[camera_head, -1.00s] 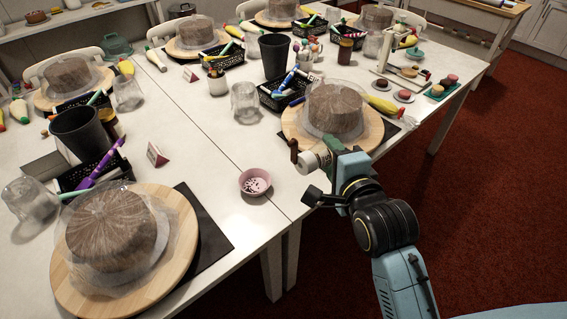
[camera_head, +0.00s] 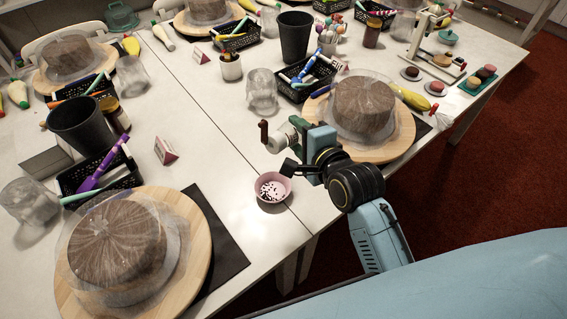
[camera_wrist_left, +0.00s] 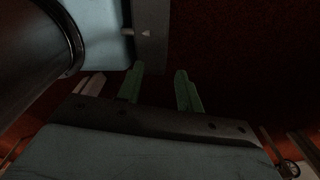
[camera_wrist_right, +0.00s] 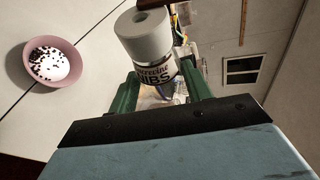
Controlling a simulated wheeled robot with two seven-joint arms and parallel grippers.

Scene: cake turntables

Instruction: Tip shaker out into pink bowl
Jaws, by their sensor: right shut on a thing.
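The pink bowl (camera_head: 259,190) stands on the white table, with white contents and dark bits inside; it also shows in the right wrist view (camera_wrist_right: 33,80). My right gripper (camera_head: 300,142) is shut on the shaker (camera_head: 280,139), a pale cylinder. The shaker lies about level above the table, a little beyond the bowl in the head view. In the right wrist view the shaker (camera_wrist_right: 147,37) has a label reading "NIBS" between the green fingers. My left gripper (camera_wrist_left: 158,88) is open and empty, over dark red floor.
A cake under clear film (camera_head: 362,107) on a round board stands right beside my right gripper. Another wrapped cake (camera_head: 117,240) is at the front left. A clear upturned cup (camera_head: 261,90) and a black basket (camera_head: 297,93) stand behind. The table around the bowl is clear.

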